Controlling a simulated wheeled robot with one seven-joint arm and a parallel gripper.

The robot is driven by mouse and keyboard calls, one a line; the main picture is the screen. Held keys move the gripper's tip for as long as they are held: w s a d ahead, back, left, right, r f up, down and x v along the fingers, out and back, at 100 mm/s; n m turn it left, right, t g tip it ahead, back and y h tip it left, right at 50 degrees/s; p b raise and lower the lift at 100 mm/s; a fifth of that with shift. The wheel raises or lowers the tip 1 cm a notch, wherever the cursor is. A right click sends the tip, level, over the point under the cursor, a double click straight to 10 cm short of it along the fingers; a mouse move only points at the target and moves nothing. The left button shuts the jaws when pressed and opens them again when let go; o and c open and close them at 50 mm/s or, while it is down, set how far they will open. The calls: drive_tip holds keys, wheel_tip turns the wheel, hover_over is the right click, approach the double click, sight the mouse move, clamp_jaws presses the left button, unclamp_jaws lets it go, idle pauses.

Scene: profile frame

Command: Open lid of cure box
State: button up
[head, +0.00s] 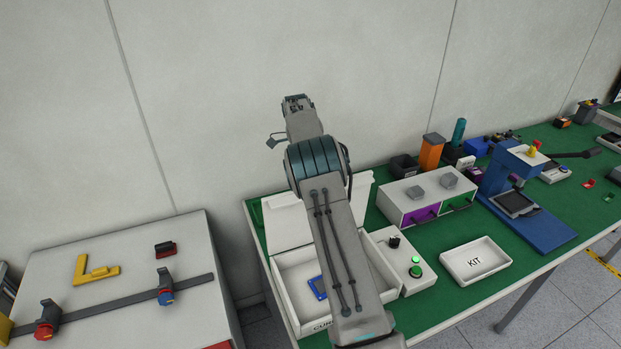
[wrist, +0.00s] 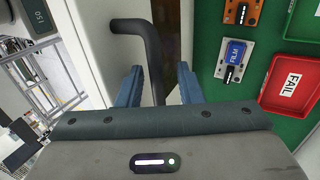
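The cure box (head: 285,271) is a white open-topped box on the green bench, partly hidden behind my arm. Its white lid (head: 285,221) stands raised at the box's back edge, so the inside shows. A blue-framed piece (head: 317,287) lies inside. In the wrist view, a dark bent handle (wrist: 153,45) runs down between the two blue fingers of my gripper (wrist: 160,78). The fingers are apart, with a gap visible on each side of the handle. My gripper's fingers cannot be made out in the head view.
A control box with green buttons (head: 391,250) adjoins the cure box at right. A KIT tray (head: 461,275), a drawer unit (head: 402,203) and a blue press (head: 545,232) stand further right. A side table (head: 130,312) is at left. The wrist view shows a red FAIL tray (wrist: 279,101).

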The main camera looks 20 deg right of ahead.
drive_tip(key=s+d+r+b, duration=0.1)
drive_tip(key=s+d+r, duration=0.1)
drive_tip(key=d+r, duration=0.1)
drive_tip(key=s+d+r+b, duration=0.2)
drive_tip(key=d+r, duration=0.1)
drive_tip(key=r, duration=0.1)
drive_tip(key=s+d+r+b, duration=0.2)
drive_tip(key=s+d+r, duration=0.1)
drive_tip(key=r, duration=0.1)
drive_tip(key=shift+d+r, duration=0.1)
idle(0.3)
drive_tip(key=shift+s+r, duration=0.1)
idle(0.3)
